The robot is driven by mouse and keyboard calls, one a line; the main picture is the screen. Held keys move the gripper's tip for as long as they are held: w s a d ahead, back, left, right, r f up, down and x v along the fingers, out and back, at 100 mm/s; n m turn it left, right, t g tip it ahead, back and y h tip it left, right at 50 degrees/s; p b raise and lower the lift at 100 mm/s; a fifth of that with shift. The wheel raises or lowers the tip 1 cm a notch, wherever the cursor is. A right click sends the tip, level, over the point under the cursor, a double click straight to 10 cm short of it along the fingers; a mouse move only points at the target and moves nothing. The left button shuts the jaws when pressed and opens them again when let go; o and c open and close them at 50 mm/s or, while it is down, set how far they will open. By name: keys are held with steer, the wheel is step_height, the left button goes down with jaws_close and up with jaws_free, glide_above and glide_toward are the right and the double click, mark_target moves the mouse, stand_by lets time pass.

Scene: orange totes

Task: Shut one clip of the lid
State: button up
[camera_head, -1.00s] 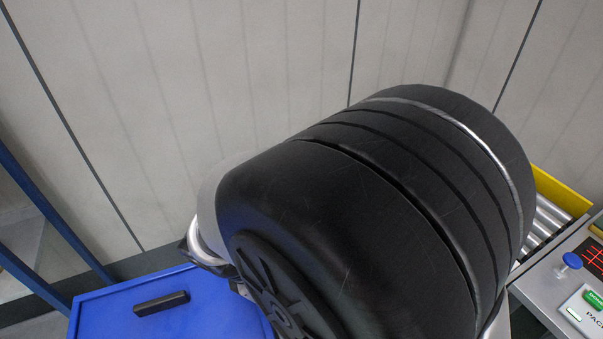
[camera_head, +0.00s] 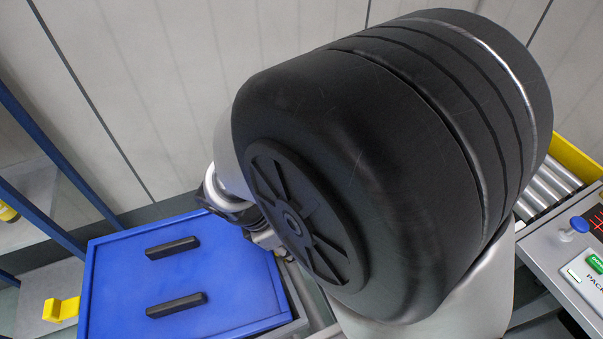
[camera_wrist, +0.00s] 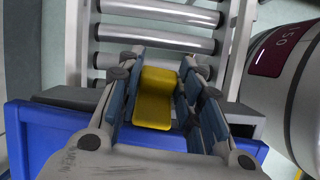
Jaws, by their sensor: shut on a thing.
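A blue lid (camera_head: 100,290) with two black bars on top lies at the lower left in the head view. A yellow clip (camera_head: 62,308) sticks outward at its left side. My gripper (camera_head: 268,240) is at the lid's right edge, partly hidden by my arm there. In the wrist view my gripper (camera_wrist: 161,75) is shut on another yellow clip (camera_wrist: 155,98), with blue lid edges (camera_wrist: 45,135) on both sides of the fingers.
A roller conveyor (camera_wrist: 160,28) lies just beyond the gripper in the wrist view. A control panel (camera_head: 580,250) with buttons stands at the right. Blue frame posts (camera_head: 45,210) stand at the left. A wall is behind. My dark arm covers the middle of the head view.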

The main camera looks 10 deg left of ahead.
steer(key=shift+c, duration=1.1)
steer(key=shift+d+g+y+p, duration=0.15)
steer(key=shift+g+y+p, duration=0.25)
steer(key=shift+p, duration=0.85)
steer(key=shift+f+y+p, duration=0.25)
steer(key=shift+y+p, duration=0.45)
steer(key=shift+p, duration=0.2)
steer(key=shift+a+f, duration=0.2)
steer(key=o, duration=0.8)
steer(key=shift+s+a, duration=0.1)
steer(key=shift+a, duration=0.1)
steer(key=shift+o, duration=1.3)
steer(key=shift+d, duration=0.15)
steer(key=shift+r, duration=0.1)
